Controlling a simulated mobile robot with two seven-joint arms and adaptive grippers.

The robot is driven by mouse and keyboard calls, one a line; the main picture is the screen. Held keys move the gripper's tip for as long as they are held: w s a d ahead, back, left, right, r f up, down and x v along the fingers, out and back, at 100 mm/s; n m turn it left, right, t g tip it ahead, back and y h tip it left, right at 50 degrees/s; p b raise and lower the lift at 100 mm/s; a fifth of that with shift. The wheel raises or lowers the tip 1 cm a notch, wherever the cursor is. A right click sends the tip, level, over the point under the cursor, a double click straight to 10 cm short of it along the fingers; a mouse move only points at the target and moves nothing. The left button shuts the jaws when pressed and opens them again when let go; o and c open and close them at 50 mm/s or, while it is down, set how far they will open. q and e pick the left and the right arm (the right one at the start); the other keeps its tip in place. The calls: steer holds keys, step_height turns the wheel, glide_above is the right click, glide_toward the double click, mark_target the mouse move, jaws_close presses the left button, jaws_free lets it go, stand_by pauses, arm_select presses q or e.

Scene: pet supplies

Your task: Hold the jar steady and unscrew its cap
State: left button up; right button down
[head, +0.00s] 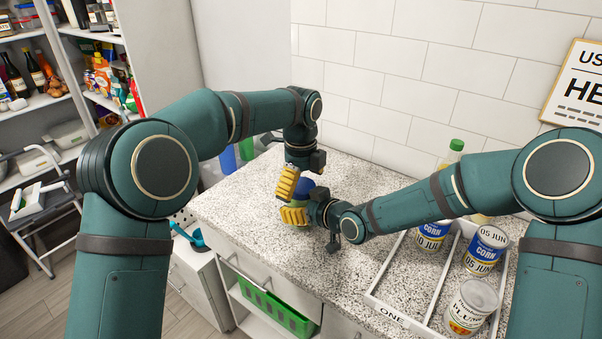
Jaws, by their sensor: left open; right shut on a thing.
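The jar (305,187) shows only as a small dark-blue patch between my two grippers on the speckled counter. Fingers and wrists hide most of it, and I cannot tell its cap from its body. My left gripper (287,183) is above it at its left side, yellow fingers pointing down, open. My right gripper (293,215) reaches in low from the right, yellow fingers pointing left, and is shut on the jar. Whether the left fingers touch the jar is hidden.
A white divided tray (397,268) with several cans (481,252) stands on the counter (345,182) to the right. A green-capped bottle (456,147) is behind it. The tiled wall closes the back. A green basket (276,306) sits below the counter. Counter left of my grippers is clear.

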arm_select(q)
steer(key=shift+f, duration=0.2)
steer(key=shift+c, duration=0.2)
steer(key=c, duration=1.2)
steer(key=shift+n, duration=1.7)
steer(key=shift+c, duration=0.3)
steer(key=shift+r, duration=0.1)
steer(key=o, duration=1.3)
steer(key=shift+c, duration=0.2)
